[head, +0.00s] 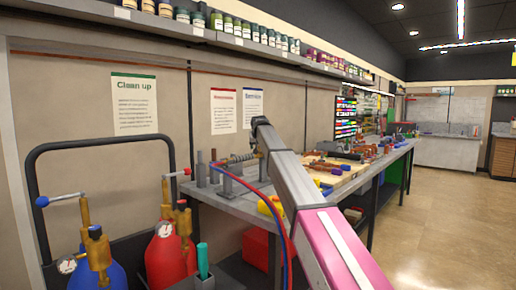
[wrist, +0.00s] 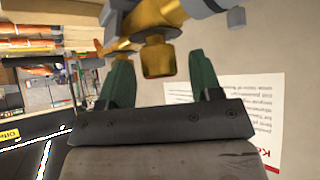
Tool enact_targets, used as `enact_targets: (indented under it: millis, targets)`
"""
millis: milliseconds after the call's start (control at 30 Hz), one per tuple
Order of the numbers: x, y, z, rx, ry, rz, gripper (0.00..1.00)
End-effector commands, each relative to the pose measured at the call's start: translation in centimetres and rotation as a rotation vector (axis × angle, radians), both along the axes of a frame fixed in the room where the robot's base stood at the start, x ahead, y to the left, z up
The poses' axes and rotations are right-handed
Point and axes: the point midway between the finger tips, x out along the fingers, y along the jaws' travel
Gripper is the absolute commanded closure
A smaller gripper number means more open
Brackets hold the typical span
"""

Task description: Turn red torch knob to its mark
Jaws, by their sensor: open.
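A brass torch body (wrist: 170,18) crosses the top of the wrist view, close in front of my gripper (wrist: 158,64). A short brass block (wrist: 157,58) on it hangs between my two green fingertips, with a visible gap to each side. My gripper is open and holds nothing. In the head view a brass torch (head: 240,158) sits at the near end of the workbench (head: 232,204). The end of my arm is over it there and my fingers cannot be made out.
A red hose and a blue hose (head: 284,250) hang by the bench's near end. A cart with a red cylinder (head: 168,262) and a blue cylinder (head: 105,277) stands at the left. A wall poster (wrist: 225,105) is behind. The floor (head: 455,220) at right is clear.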

Motion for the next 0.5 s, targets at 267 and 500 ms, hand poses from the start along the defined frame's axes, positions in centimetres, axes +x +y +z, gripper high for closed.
enact_targets:
  millis: [267,500]
  targets:
    - [0.59,0.08,-0.59,0.000,0.000,0.000,0.42]
    - [0.57,0.08,-0.59,0.000,0.000,0.000,0.90]
